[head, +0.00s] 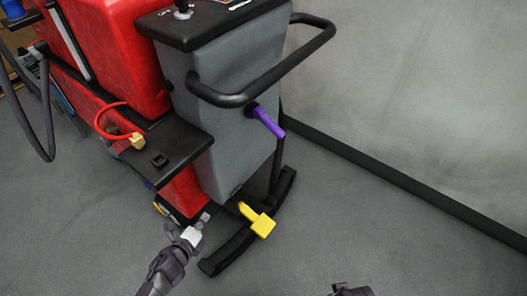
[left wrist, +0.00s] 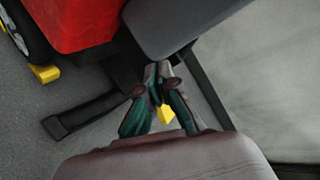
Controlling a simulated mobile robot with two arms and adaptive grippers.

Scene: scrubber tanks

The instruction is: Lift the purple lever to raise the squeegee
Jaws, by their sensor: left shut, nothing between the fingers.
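The purple lever (head: 268,121) sticks out from the rear of the grey tank, below the black handle, pointing down to the right in the head view. The squeegee (head: 236,250) is a curved black bar low behind the machine; part of it shows in the left wrist view (left wrist: 88,117). My left gripper (head: 201,224) is shut and empty, low beside the squeegee's left part and well below the lever. Its closed fingers also show in the left wrist view (left wrist: 157,75), where the lever is not visible. A dark part of my right gripper (head: 352,291) shows at the bottom edge; its fingers are unclear.
A yellow pedal (head: 262,225) sits above the squeegee. The black handle (head: 290,68) loops out above the lever. A red hose (head: 108,112) is on the red tank's side. Floor is clear to the right, up to the wall's dark baseboard (head: 400,182).

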